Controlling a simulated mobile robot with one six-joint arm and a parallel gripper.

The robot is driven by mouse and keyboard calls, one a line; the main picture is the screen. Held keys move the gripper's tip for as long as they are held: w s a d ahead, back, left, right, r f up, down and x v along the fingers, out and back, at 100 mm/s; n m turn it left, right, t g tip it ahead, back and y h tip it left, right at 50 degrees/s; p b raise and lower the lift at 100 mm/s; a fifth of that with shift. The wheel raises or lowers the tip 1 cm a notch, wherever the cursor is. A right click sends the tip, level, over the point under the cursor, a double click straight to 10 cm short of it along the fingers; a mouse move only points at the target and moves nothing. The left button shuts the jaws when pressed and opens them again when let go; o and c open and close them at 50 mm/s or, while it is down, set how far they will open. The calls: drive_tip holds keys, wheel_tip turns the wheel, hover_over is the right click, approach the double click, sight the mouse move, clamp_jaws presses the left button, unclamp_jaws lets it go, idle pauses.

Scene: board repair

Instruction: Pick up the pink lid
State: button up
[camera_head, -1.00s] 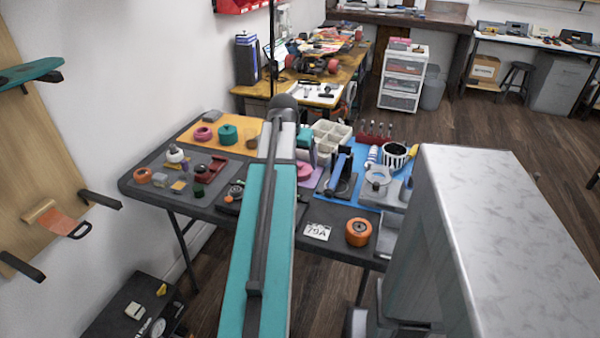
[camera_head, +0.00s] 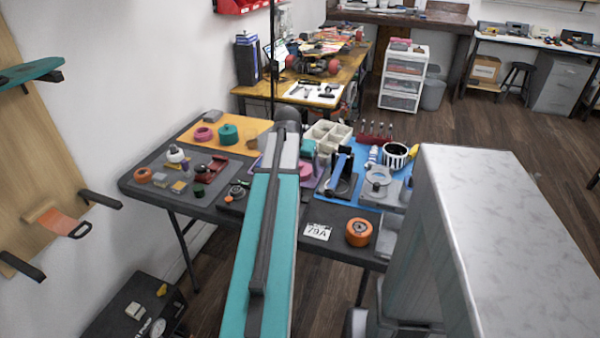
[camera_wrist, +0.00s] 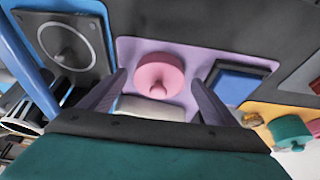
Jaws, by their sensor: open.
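The pink lid (camera_wrist: 158,70) is a round disc with a small knob, lying on a purple mat (camera_wrist: 196,57) in the wrist view. In the head view, the pink lid (camera_head: 305,173) shows partly beside my arm, which hides the rest. My gripper (camera_wrist: 158,78) is open, with one dark finger on each side of the lid in the picture. The gap between the fingers holds nothing that I can see gripped. Whether the fingers are level with the lid cannot be told. My gripper is hidden behind my arm in the head view.
A pale block (camera_wrist: 150,108) lies close to the lid, between the fingers in the picture. A blue square piece (camera_wrist: 235,84) is to the right, and a black plate with a round disc (camera_wrist: 72,42) to the left. A teal part (camera_wrist: 290,131) is at lower right.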

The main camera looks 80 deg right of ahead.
idle(0.5)
drive_tip(key=c, duration=1.1)
drive_tip(key=shift+r, duration=5)
